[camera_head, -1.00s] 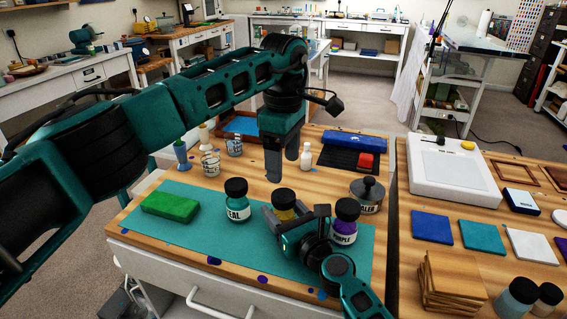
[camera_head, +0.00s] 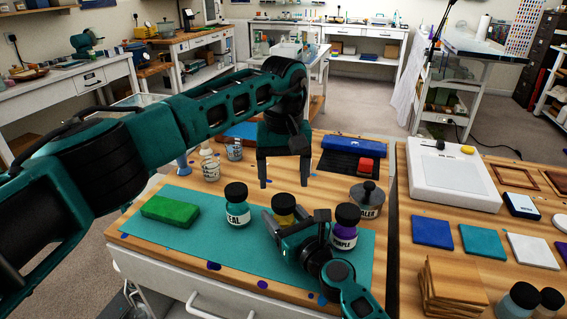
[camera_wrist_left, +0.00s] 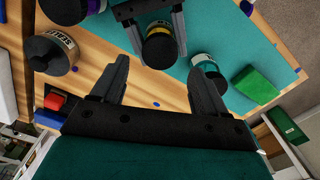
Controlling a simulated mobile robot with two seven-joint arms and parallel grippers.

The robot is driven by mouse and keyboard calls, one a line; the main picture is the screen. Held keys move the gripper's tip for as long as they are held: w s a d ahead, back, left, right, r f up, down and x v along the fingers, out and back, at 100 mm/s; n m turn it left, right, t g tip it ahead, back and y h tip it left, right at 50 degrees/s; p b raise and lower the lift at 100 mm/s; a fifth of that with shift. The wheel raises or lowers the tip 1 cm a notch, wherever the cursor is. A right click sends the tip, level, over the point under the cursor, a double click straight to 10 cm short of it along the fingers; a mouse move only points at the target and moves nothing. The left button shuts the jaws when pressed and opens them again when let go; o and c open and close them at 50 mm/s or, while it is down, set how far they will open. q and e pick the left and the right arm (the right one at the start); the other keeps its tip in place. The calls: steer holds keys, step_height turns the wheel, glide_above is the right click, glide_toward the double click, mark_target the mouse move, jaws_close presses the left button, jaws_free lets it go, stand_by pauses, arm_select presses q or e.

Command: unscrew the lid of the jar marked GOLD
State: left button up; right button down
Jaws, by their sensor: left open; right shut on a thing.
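The jar with yellow-gold contents and a black lid (camera_head: 284,202) stands on the teal mat (camera_head: 190,225), between the jar marked TEAL (camera_head: 237,206) and the jar marked PURPLE (camera_head: 344,225). Its label is hidden in the head view. My right gripper (camera_head: 280,224) is shut on the gold jar low on its body, from the front. My left gripper (camera_head: 283,184) is open and empty, pointing down above and behind the gold jar. In the left wrist view the gold jar's lid (camera_wrist_left: 158,50) lies beyond my open fingers, with the right gripper's fingers on either side of the jar.
A green block (camera_head: 171,210) lies on the mat at left. A grey lidded pot (camera_head: 368,198) stands right of my left gripper. A black tray with a red block (camera_head: 365,165) and a blue case (camera_head: 355,144) lie behind.

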mark_target(283, 200)
arm_select(q)
steer(key=shift+f, duration=2.65)
steer(key=shift+c, duration=0.4)
